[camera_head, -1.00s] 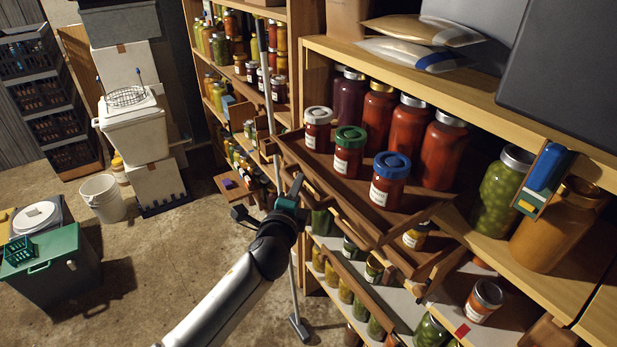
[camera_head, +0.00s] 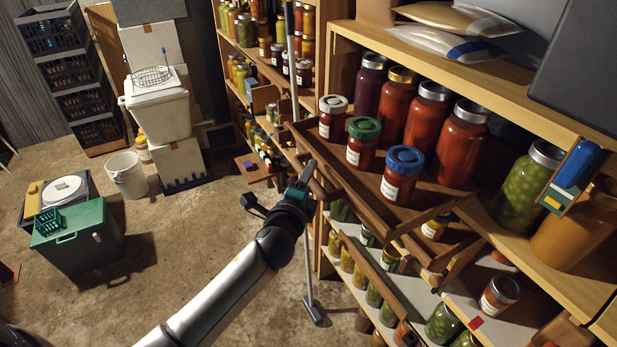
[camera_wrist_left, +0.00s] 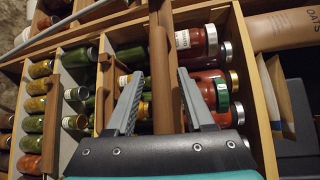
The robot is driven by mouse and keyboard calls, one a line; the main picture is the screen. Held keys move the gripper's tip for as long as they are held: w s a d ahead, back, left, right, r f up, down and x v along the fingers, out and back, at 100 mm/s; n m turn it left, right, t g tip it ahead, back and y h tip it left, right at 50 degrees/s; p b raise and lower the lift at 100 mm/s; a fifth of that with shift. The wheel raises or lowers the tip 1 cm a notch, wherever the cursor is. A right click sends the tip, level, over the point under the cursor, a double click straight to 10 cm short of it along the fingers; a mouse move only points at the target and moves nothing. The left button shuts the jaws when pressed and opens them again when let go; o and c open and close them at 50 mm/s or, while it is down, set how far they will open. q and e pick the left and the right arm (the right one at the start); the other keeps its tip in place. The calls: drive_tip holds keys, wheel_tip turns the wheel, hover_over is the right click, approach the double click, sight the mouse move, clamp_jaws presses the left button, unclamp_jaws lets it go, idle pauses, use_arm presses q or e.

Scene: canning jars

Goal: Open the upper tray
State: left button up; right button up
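The upper tray (camera_head: 352,188) is a wooden tray on the right-hand shelf, sticking out and tilted in the head view. It holds three jars with white (camera_head: 334,118), green (camera_head: 363,142) and blue lids (camera_head: 402,175). My left gripper (camera_head: 307,172) is at its front left, beside a brown wooden handle (camera_head: 324,191). In the left wrist view the fingers (camera_wrist_left: 160,88) straddle a wooden bar (camera_wrist_left: 163,55); narrow gaps seem to show on both sides, so the gripper looks open. Contact is hard to tell. My right gripper is out of view.
Tall jars (camera_head: 464,140) stand behind the tray. A lower tray (camera_head: 415,245) and shelves with small jars lie below. A grey pole (camera_head: 308,285) stands close under my left gripper. A green box (camera_head: 80,240) and white bucket (camera_head: 126,175) stand left; the floor between is open.

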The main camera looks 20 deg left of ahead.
use_arm(q)
drive_tip(key=shift+s, duration=0.1)
drive_tip(key=s+d+r+b, duration=0.1)
drive_tip(key=s+d+r, duration=0.1)
drive_tip(key=s, duration=1.2)
drive_tip(key=shift+s, duration=0.4)
drive_tip(key=shift+r, duration=0.1)
drive_tip(key=s+f+n+g+b, duration=0.2)
drive_tip(key=s+f+g+b, duration=0.1)
drive_tip(key=f, duration=1)
drive_tip(key=s+f+n+g+h+b, duration=0.1)
drive_tip(key=s+f+n+g+b, duration=0.15)
drive_tip(key=f, duration=1.05)
drive_tip(key=s+f+n+g+b, duration=0.2)
drive_tip(key=s+f+b, duration=0.1)
drive_tip(key=f, duration=1.1)
drive_tip(key=s+d+f+n+g+h+b, duration=0.1)
drive_tip(key=s+f+n+g+b, duration=0.6)
drive_tip(key=s+f, duration=1.8)
drive_tip(key=shift+s+d+n+g+b, duration=0.15)
drive_tip(key=shift+s+n+g+b, duration=0.2)
drive_tip(key=shift+n, duration=0.7)
